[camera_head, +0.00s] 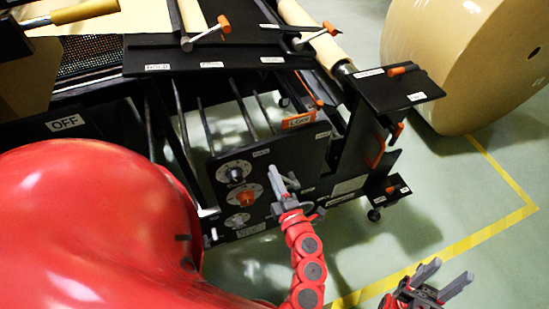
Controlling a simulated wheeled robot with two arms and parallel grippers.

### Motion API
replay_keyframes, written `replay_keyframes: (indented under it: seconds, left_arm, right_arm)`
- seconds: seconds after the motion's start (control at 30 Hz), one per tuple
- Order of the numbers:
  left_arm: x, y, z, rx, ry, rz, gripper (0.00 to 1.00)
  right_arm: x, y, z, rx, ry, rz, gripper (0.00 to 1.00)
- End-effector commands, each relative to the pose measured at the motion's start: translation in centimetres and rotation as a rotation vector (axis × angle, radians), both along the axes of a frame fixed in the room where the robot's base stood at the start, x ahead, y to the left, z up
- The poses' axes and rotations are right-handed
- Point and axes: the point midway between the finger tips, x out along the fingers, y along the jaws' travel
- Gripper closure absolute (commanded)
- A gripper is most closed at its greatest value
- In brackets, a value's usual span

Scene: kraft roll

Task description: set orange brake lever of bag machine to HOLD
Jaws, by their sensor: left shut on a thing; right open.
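The bag machine (310,150) stands in the middle with several orange-tipped handles. One lever with an orange tip (224,23) is on its top plate, above a label that seems to read HOLD (158,67). A second such lever (331,28) is to its right. Another orange handle (398,70) lies on the right-hand plate. I cannot tell which one is the brake lever. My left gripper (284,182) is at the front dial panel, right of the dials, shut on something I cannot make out. My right gripper (441,279) is open and empty above the floor at lower right.
The dial panel (228,170) has several knobs, one of them orange. A large kraft roll (465,60) stands at upper right. A big red rounded surface (95,225) fills the lower left. The green floor (490,265) at right is clear, with yellow lines.

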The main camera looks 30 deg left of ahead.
Motion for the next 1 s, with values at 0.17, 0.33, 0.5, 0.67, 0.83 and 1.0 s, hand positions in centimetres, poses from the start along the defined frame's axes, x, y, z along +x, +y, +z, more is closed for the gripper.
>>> replay_keyframes:
  seconds: [0.17,0.33,0.5,0.67,0.83,1.0]
  left_arm:
    - [0.3,-0.6,-0.6,-0.009,0.009,-0.02,1.0]
    - [0.2,-0.5,-0.5,-0.007,0.008,-0.016,0.49]
    - [0.2,-0.3,-0.3,-0.004,0.006,-0.01,0.47]
    - [0.1,-0.3,-0.2,-0.003,0.005,-0.008,0.47]
    - [-1.0,-1.9,-0.2,-0.003,0.006,-0.011,0.47]
    - [-3.5,-5.2,-0.2,-0.004,0.008,-0.017,0.47]
  right_arm:
    - [0.0,0.0,-0.1,0.0,0.0,0.0,0.5]
    - [0.0,0.0,-0.1,0.0,0.0,0.0,0.5]
    - [0.0,0.0,0.0,0.0,0.0,0.0,0.5]
    - [0.0,0.0,0.0,0.0,0.0,0.0,0.5]
    - [0.0,0.0,0.2,0.0,0.0,0.0,0.5]
    - [0.0,0.0,0.5,0.0,0.0,0.0,0.5]
